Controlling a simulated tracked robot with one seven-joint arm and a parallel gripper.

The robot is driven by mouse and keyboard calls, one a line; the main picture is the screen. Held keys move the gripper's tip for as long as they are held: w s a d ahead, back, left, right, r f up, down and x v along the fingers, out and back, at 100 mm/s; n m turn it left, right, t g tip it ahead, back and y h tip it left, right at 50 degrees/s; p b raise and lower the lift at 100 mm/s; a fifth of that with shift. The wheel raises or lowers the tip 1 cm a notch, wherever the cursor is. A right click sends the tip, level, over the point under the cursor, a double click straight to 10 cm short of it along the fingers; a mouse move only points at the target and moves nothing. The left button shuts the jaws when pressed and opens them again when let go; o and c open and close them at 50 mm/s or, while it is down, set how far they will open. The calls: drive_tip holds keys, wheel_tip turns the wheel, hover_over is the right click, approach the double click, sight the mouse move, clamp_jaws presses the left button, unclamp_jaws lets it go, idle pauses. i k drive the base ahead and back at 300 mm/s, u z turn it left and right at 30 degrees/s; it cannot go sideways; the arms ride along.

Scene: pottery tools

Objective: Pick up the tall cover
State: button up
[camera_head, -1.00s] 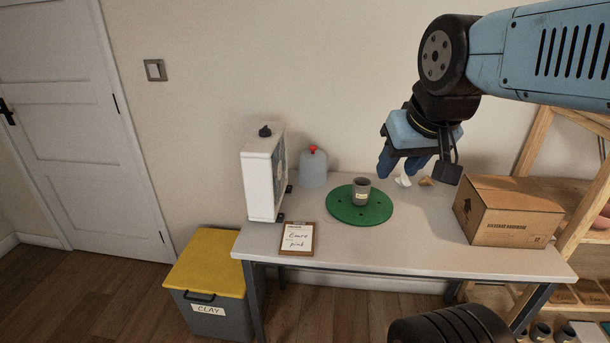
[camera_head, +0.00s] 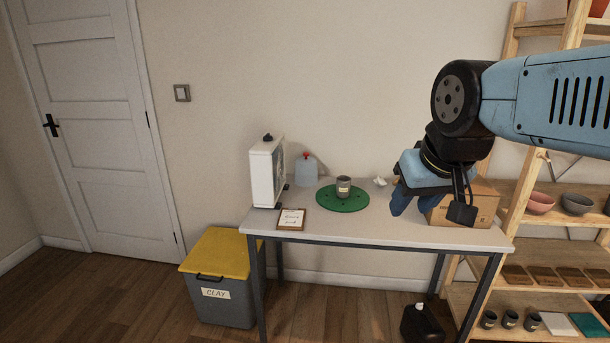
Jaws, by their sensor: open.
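A pale blue-grey cover-like thing with a red knob (camera_head: 306,171) stands upright at the back left of the table (camera_head: 400,232). It looks like the tall cover, but it is small in view and partly behind the white box-shaped appliance.
The white appliance (camera_head: 266,172) stands left of the cover. A clipboard (camera_head: 291,219) lies in front. The cardboard box (camera_head: 478,207) is at right, beside wooden shelves (camera_head: 535,246). A yellow-lidded bin (camera_head: 218,250) stands left.

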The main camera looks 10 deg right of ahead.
sight(306, 170)
drive_tip(key=u, duration=0.85)
drive_tip(key=i, duration=2)
